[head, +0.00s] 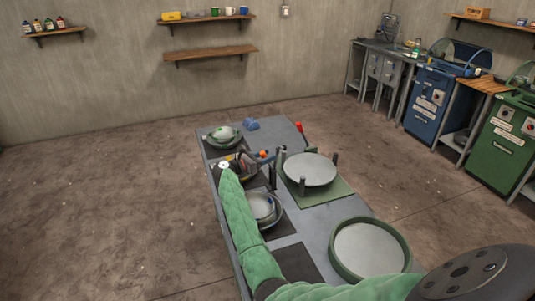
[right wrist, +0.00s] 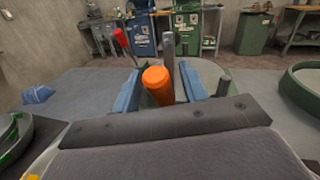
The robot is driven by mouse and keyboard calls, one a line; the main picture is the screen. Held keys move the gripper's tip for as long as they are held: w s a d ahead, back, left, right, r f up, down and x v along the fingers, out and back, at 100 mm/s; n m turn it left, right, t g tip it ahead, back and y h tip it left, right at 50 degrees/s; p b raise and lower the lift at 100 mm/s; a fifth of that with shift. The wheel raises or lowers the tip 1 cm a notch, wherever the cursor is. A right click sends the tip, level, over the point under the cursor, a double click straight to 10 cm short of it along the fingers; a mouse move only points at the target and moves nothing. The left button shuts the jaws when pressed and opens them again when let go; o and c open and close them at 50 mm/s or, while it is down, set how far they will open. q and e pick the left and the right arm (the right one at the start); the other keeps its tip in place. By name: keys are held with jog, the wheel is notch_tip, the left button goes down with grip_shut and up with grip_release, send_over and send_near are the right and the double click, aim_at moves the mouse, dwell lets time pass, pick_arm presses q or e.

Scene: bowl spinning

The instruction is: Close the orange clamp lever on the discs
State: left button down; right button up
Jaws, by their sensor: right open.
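The orange clamp lever (head: 263,154) shows in the head view as a small orange tip left of the pale round discs (head: 310,168). In the right wrist view its orange cylindrical knob (right wrist: 157,80) points toward the camera. My right gripper (right wrist: 161,90) is open, with one blue finger on each side of the knob. I cannot tell whether either finger touches it. The discs lie on a green base (head: 341,194) among upright grey posts; in the right wrist view they are mostly hidden. My left gripper is not in view.
A red-tipped lever (head: 299,127) stands behind the discs and shows in the right wrist view (right wrist: 120,37). A grey post (right wrist: 169,50) rises just beyond the orange knob. A large green ring (head: 405,250), bowls (head: 262,207) and a blue cloth (head: 252,124) rest on the table.

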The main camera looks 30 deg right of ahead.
jog(key=shift+d+f, duration=0.1)
jog(key=shift+d, duration=0.45)
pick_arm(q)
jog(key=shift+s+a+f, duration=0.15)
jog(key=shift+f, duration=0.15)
pick_arm(e)
jog(key=shift+a, duration=0.1)
jog(key=shift+s+r, duration=0.1)
jog(key=shift+r, duration=0.1)
grip_shut()
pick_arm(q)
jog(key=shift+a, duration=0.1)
